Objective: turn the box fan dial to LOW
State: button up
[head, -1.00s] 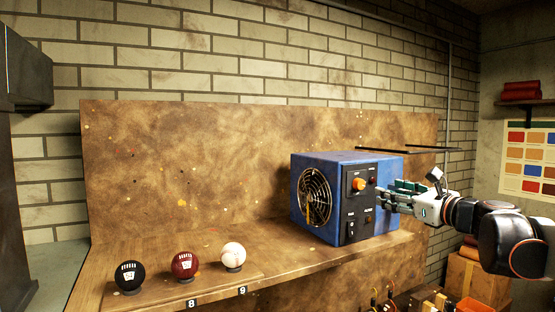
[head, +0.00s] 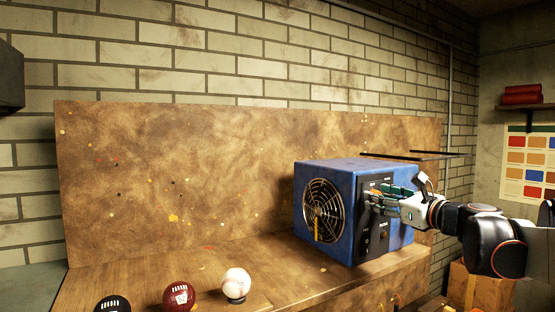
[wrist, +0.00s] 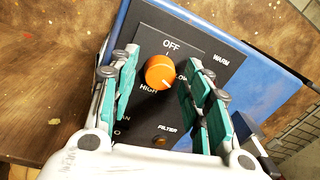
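I cannot tell the dial's pointer setting. In the head view my gripper (head: 378,195) hides most of the dial.
A black ball (head: 112,304), a dark red ball (head: 179,296) and a white ball (head: 236,284) sit at the bench's front left. A wooden backboard (head: 170,180) stands behind. An orange FILTER spot (wrist: 159,142) is below the dial.

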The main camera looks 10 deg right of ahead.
jog(key=shift+w, duration=0.15)
jog(key=c, duration=0.7)
jog(key=shift+f+n+b, duration=0.1)
jog(key=shift+n+b, duration=0.6)
jog(key=shift+n, duration=1.5)
jog(key=o, duration=1.1)
jog(key=shift+m, duration=0.3)
